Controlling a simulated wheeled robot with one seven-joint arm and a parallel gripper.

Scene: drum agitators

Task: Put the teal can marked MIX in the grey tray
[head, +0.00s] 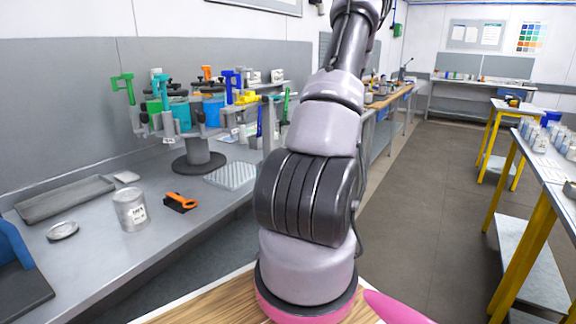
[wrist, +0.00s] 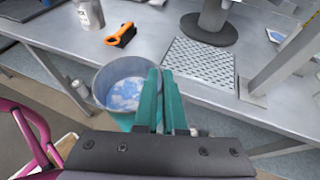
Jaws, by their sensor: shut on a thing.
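An open can (wrist: 122,123) with a teal outside, a grey inner wall and pale blue-and-white contents shows in the wrist view. No marking is readable on it. My gripper (wrist: 166,98) is shut at the can's right side, with upright teal bars at the rim. How they grip the wall is partly hidden. The can appears held out in front of the bench edge, over the floor. My gripper and this can are not visible in the head view. The grey tray (head: 45,208) lies on the left bench near the wall, shallow and apparently empty.
On the bench stand a grey labelled can (head: 130,211), a round lid (head: 62,231), an orange-handled tool (head: 181,203) and a blue bin (head: 14,250). An agitator stand (head: 198,157) with coloured clamps rises behind, beside a perforated mat (head: 231,176).

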